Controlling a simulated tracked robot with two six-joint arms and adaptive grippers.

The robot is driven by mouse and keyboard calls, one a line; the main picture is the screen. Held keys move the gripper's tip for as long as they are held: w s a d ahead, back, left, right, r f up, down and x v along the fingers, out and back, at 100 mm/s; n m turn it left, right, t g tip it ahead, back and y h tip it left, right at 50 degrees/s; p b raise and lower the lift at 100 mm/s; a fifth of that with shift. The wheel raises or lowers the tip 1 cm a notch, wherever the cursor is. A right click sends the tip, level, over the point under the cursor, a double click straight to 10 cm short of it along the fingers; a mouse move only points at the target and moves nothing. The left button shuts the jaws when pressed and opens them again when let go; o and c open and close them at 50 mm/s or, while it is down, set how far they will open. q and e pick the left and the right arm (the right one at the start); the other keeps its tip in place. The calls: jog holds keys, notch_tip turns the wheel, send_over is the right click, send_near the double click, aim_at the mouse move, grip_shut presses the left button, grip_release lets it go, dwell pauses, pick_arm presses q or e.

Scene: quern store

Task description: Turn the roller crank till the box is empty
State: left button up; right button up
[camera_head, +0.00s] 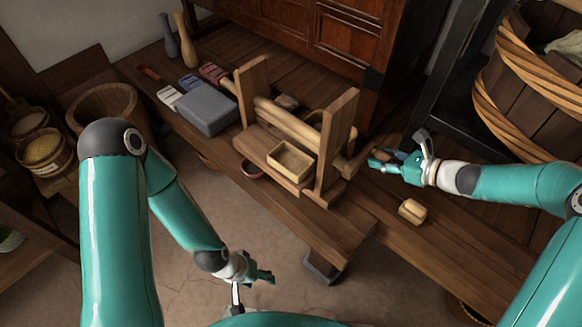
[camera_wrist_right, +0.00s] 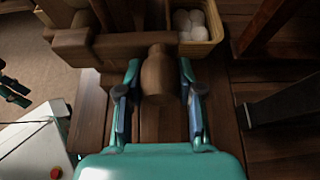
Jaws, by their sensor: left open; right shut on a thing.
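The wooden roller frame (camera_head: 334,140) stands on the bench, with a pale roller (camera_head: 285,122) between two uprights. A small pale wooden box (camera_head: 282,167) sits at its front, and no contents can be made out in it. My right gripper (camera_head: 388,160) is at the frame's right side. In the right wrist view, its fingers (camera_wrist_right: 160,88) are shut on the turned wooden crank handle (camera_wrist_right: 158,72), which joins a crank arm (camera_wrist_right: 115,45). A pale box (camera_wrist_right: 212,38) there holds several white round lumps. My left gripper (camera_head: 250,287) is open and empty, low in front of the bench.
A small pale wooden piece (camera_head: 412,211) lies right. A wooden cabinet (camera_head: 345,35) stands behind; a large tub (camera_head: 530,90) stands at right.

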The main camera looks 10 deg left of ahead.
jog(key=shift+f, duration=0.8)
pick_arm(q)
jog(key=shift+f, duration=0.35)
pick_arm(e)
jog(key=o, duration=1)
jog(key=shift+r, duration=0.35)
pick_arm(q)
jog(key=shift+r+p, duration=1.55)
jog(key=shift+p, duration=0.05)
pick_arm(e)
jog(key=shift+v, duration=3.5)
jog(key=shift+s, duration=0.1)
